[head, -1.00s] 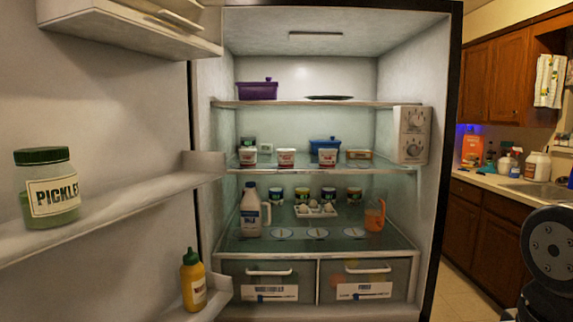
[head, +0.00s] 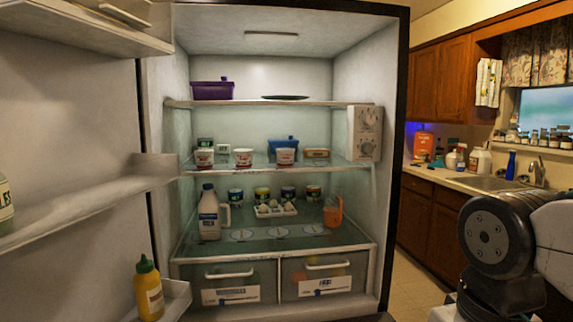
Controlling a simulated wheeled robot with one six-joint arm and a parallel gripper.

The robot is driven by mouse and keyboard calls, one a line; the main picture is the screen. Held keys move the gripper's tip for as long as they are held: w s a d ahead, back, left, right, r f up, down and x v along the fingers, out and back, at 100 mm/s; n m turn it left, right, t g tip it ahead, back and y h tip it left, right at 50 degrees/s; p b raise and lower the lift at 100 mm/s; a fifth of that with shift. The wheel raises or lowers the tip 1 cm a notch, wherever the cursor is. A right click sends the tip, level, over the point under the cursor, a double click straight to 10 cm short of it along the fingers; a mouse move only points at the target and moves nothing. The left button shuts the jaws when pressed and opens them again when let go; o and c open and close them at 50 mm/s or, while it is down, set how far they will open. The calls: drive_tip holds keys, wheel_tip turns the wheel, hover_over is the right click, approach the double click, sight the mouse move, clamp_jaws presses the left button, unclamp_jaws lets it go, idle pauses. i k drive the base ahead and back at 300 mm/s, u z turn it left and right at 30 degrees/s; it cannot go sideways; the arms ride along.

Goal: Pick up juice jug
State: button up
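The likely juice jug is an orange jug (head: 333,211) with a handle, standing at the right end of the lower glass shelf (head: 279,244) in the open fridge. A white milk jug (head: 209,215) with a dark cap stands at the left end of the same shelf. My arm (head: 500,240) shows at the lower right, outside the fridge and well apart from both jugs. My gripper is not in view.
An egg tray (head: 275,212) and several small cups stand between the jugs. Two drawers lie below. The open fridge door (head: 70,150) fills the left, holding a mustard bottle (head: 148,292). A sink counter (head: 470,182) is at the right.

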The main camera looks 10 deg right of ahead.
sight(333, 195)
drive_tip(key=z, duration=0.55)
drive_tip(key=i, duration=1.85)
drive_tip(key=u, duration=0.5)
